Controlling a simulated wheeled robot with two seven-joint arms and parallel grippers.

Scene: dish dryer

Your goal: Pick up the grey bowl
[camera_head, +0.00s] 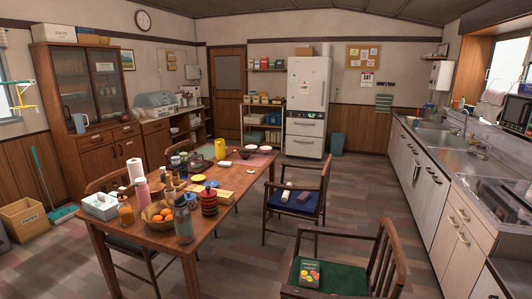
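I cannot pick out a clearly grey bowl in the head view. Small bowls stand at the far end of the wooden dining table (150,238): a dark reddish bowl (244,154) and a pale bowl (265,149). They are too small to tell their exact colour. A pale grey appliance with a domed lid (155,101), possibly the dish dryer, stands on the back left counter; its contents are not clear. Neither of my grippers is in view.
The table holds a basket of oranges (158,222), bottles, a paper towel roll (136,172) and a tissue box (101,205). Wooden chairs with a blue cushion (292,204) and a green cushion (328,278) stand right. Floor (385,185) is clear before the sink counter.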

